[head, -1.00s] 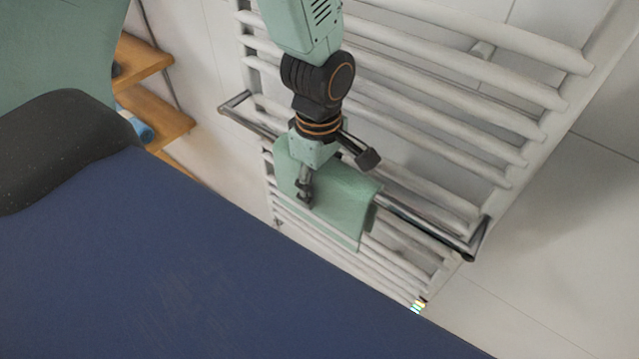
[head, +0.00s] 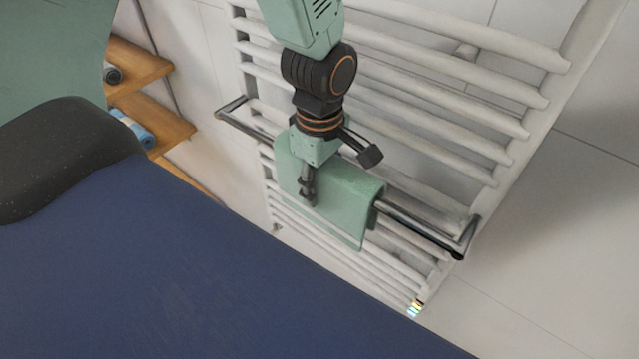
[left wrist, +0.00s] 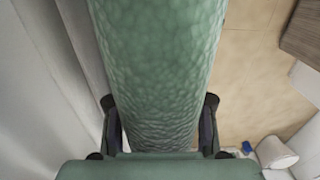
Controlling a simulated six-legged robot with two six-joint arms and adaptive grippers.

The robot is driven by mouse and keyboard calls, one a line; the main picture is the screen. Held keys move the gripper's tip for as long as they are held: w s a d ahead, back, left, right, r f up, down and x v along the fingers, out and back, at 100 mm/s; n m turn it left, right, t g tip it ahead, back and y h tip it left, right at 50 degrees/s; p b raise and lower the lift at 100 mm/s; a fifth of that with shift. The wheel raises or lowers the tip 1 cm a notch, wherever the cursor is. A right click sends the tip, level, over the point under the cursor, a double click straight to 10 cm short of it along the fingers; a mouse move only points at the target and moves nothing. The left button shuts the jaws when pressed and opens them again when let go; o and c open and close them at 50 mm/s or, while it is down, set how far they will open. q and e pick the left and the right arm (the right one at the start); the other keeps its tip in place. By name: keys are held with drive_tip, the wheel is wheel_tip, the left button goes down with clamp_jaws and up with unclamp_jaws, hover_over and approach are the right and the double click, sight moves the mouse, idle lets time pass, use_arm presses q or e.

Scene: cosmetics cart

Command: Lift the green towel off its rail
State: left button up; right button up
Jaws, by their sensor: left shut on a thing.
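The green towel (head: 345,205) hangs folded over the dark metal rail (head: 425,228) in front of the white radiator. My left gripper (head: 308,195) comes down from above and is shut on the towel. In the left wrist view the towel (left wrist: 158,75) fills the middle, with a finger of my left gripper (left wrist: 160,135) on each side of it. The rail still runs through the towel's fold, with bare rail on both sides. My right gripper is not in view.
The white radiator (head: 460,100) stands on the wall behind the rail. Wooden shelves (head: 150,100) with rolled items are at the upper left. A large dark blue surface fills the lower left.

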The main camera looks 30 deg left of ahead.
use_arm(q)
drive_tip(key=r, duration=0.4)
drive_tip(key=a+r, duration=0.1)
drive_tip(key=r, duration=0.1)
drive_tip(key=shift+w+r, duration=0.2)
drive_tip(key=shift+r, duration=0.05)
drive_tip(key=r, duration=0.4)
drive_tip(key=d+r, duration=0.1)
drive_tip(key=r, duration=0.1)
drive_tip(key=shift+s, duration=0.25)
drive_tip(key=r, duration=0.1)
drive_tip(key=a+r, duration=0.1)
drive_tip(key=shift+r, duration=0.4)
drive_tip(key=shift+w+r, duration=0.15)
drive_tip(key=shift+r, duration=0.05)
drive_tip(key=shift+d+r, duration=0.25)
drive_tip(key=shift+r, duration=0.05)
drive_tip(key=shift+d+r, duration=0.15)
drive_tip(key=shift+s+a, duration=0.2)
drive_tip(key=shift+s, duration=0.05)
drive_tip(key=shift+w+a+p, duration=0.1)
drive_tip(key=shift+p, duration=0.25)
drive_tip(key=shift+w+r+p, duration=0.15)
drive_tip(key=shift+p, duration=0.4)
drive_tip(key=shift+d, duration=0.25)
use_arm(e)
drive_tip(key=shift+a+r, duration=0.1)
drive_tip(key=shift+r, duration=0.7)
